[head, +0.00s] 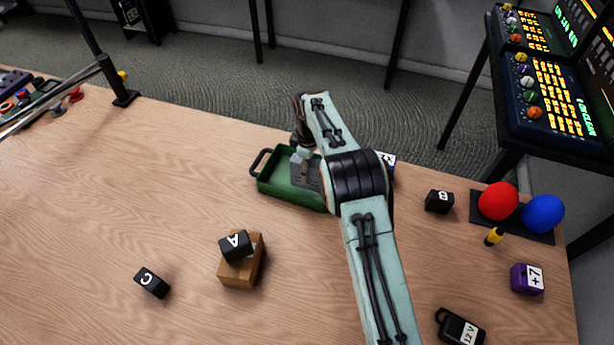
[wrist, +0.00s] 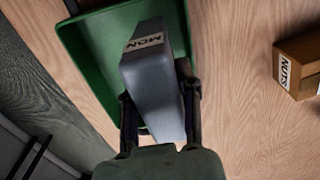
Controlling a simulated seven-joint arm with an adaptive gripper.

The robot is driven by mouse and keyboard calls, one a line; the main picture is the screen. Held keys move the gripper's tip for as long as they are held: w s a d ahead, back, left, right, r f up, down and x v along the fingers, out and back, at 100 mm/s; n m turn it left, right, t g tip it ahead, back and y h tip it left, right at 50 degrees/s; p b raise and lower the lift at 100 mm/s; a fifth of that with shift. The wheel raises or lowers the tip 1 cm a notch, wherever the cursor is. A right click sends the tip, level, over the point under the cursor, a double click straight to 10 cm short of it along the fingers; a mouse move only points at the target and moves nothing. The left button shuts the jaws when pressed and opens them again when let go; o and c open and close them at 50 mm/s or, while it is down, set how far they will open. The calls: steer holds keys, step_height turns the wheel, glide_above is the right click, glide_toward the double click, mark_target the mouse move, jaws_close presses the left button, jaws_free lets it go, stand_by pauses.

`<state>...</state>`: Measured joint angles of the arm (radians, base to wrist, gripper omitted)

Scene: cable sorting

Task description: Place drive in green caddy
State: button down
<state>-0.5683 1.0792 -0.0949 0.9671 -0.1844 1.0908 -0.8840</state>
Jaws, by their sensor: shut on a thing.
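The green caddy (head: 275,180) is a shallow open tray with a dark handle at its left, near the table's back edge. It also shows in the wrist view (wrist: 85,55). My gripper (wrist: 157,98) is shut on a grey block-shaped drive (wrist: 152,75) with a pale label that seems to read "MON". The drive is over or inside the caddy; I cannot tell whether it touches the caddy floor. In the head view the grey drive (head: 309,172) shows at the caddy's right part. My arm hides the caddy's right end there.
A brown box (head: 240,270) bears a black "A" cube (head: 236,246). A black "C" cube (head: 152,283) lies front left. A black cube (head: 439,201), red ball (head: 497,201), blue ball (head: 543,213), purple block (head: 527,279) and 12 V pack (head: 460,328) are right. A "NUTS" box (wrist: 298,65) shows too.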

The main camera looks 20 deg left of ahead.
steer(key=shift+w+a+f, duration=0.15)
steer(key=shift+w+f, duration=0.15)
steer(key=shift+f, duration=1.6)
steer(key=c, duration=0.8)
jaws_free()
steer(key=shift+f, duration=0.2)
steer(key=shift+r, duration=0.1)
